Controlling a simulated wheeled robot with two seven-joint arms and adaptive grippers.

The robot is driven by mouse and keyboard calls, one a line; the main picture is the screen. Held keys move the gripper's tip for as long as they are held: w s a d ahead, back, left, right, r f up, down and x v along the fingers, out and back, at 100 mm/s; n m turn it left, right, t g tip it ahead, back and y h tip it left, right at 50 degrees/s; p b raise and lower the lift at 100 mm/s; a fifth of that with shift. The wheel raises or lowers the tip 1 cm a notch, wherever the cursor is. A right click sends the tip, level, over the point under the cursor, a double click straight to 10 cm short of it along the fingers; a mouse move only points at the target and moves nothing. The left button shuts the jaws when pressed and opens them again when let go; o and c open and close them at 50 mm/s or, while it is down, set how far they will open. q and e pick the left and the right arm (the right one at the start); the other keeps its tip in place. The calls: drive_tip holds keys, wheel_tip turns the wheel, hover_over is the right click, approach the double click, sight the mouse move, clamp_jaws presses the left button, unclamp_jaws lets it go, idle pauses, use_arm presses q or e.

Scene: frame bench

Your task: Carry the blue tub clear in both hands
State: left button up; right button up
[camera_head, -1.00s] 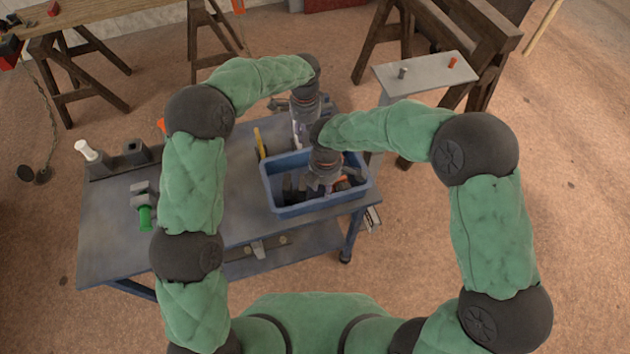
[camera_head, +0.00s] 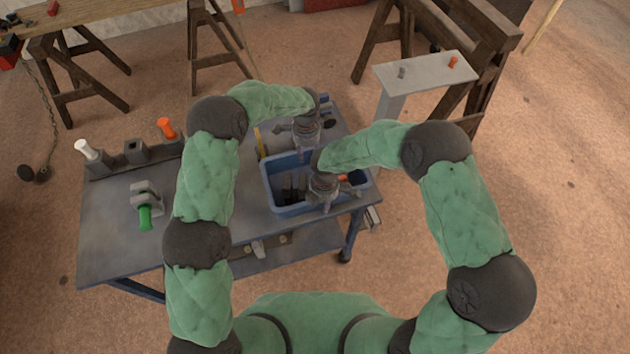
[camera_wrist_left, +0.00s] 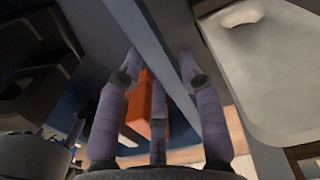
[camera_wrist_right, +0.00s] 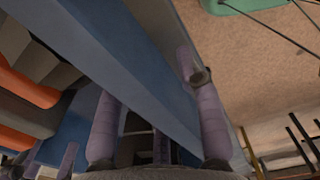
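The blue tub (camera_head: 293,209) sits on the bench with tools and dark items inside. My left gripper (camera_head: 302,156) is at its far wall, pointing down. In the left wrist view the open fingers (camera_wrist_left: 160,75) stand on either side of the tub wall (camera_wrist_left: 155,45), with an orange item (camera_wrist_left: 148,112) inside the tub. My right gripper (camera_head: 322,207) is at the near wall. In the right wrist view its open fingers (camera_wrist_right: 150,95) straddle the wall (camera_wrist_right: 105,65). I cannot tell whether any finger touches the wall.
The grey bench (camera_head: 120,235) has a green-handled tool (camera_head: 145,215) and a holder with white (camera_head: 86,150) and orange (camera_head: 166,128) handles at the left. A pale stand (camera_head: 425,70) with small items is beyond the bench at right.

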use_arm(q)
clamp_jaws()
use_arm(e)
clamp_jaws()
use_arm(q)
drive_tip(key=shift+w+r, duration=0.1)
drive_tip(key=shift+r, duration=0.05)
use_arm(e)
drive_tip(key=shift+w+r, duration=0.1)
drive_tip(key=shift+r, duration=0.05)
use_arm(q)
drive_tip(key=shift+r, duration=0.1)
